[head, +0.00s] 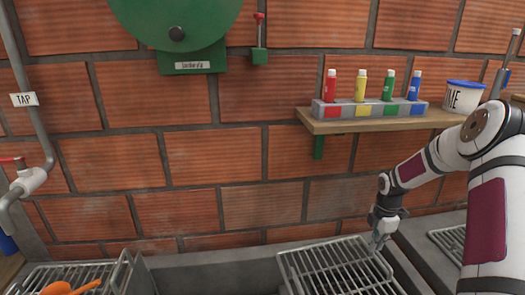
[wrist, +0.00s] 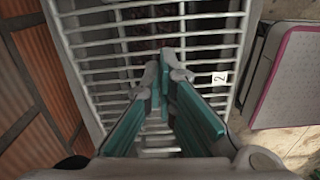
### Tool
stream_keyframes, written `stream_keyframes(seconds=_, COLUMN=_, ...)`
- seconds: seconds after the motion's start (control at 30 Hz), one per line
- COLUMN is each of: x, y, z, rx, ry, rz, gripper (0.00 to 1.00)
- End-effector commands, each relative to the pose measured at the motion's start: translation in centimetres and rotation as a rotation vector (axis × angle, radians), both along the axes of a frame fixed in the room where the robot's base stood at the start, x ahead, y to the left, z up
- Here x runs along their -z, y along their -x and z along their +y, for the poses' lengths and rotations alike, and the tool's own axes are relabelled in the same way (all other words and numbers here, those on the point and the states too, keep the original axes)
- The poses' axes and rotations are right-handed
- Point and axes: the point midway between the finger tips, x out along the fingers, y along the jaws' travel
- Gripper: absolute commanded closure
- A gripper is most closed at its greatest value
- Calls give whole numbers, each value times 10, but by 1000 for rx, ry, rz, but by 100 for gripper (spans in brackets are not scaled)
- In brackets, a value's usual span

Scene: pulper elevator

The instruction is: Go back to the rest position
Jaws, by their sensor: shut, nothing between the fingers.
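My gripper (head: 381,236) hangs at the end of my arm on the right of the head view, pointing down over a metal grate (head: 335,270). In the wrist view my gripper (wrist: 165,66) shows two teal fingers with their tips together and nothing between them. The same grate (wrist: 120,45) lies below the fingers, with a small label marked 2 (wrist: 219,78) at its right edge. I cannot tell the exact gap between fingertips and grate.
A wall shelf (head: 390,122) holds a block with red, yellow, green and blue tubes (head: 370,108) and a white tub (head: 463,97). Another grate (head: 75,277) with an orange object (head: 68,288) is at the lower left, near a tap pipe (head: 35,180). A green wheel (head: 175,25) hangs on the brick wall.

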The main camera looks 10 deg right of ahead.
Motion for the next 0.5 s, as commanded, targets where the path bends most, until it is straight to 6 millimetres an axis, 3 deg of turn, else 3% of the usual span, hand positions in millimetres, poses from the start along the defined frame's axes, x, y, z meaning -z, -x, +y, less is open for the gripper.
stream_keyframes(seconds=0.17, x=-44, y=2, z=17, rx=64, ry=41, rz=11, gripper=100)
stream_keyframes(seconds=0.37, x=-128, y=22, z=56, rx=239, ry=118, rz=23, gripper=100)
stream_keyframes(seconds=0.5, x=-182, y=46, z=87, rx=380, ry=164, rz=15, gripper=100)
